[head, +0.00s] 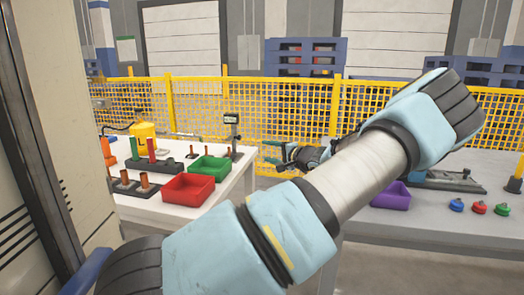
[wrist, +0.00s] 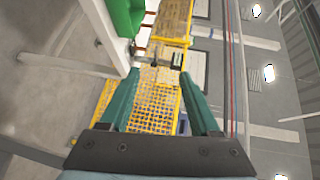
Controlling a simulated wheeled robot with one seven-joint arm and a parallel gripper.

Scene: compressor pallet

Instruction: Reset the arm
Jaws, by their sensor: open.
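My gripper (head: 268,152) shows in the head view near the centre, in front of the yellow mesh fence and above the gap between the two tables. Its green fingers point to the left. In the wrist view my gripper (wrist: 159,75) has its two green fingers apart with nothing between them. My pale blue arm runs across the head view from the bottom left up to the right, then back to the gripper, and hides part of the right table.
The left table (head: 232,186) holds a red bin (head: 188,188), a green bin (head: 210,167), copper-coloured posts and a small display (head: 231,120). The right table (head: 425,222) holds a purple bin (head: 391,196) and blue, red and green knobs. A yellow fence (head: 210,103) stands behind.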

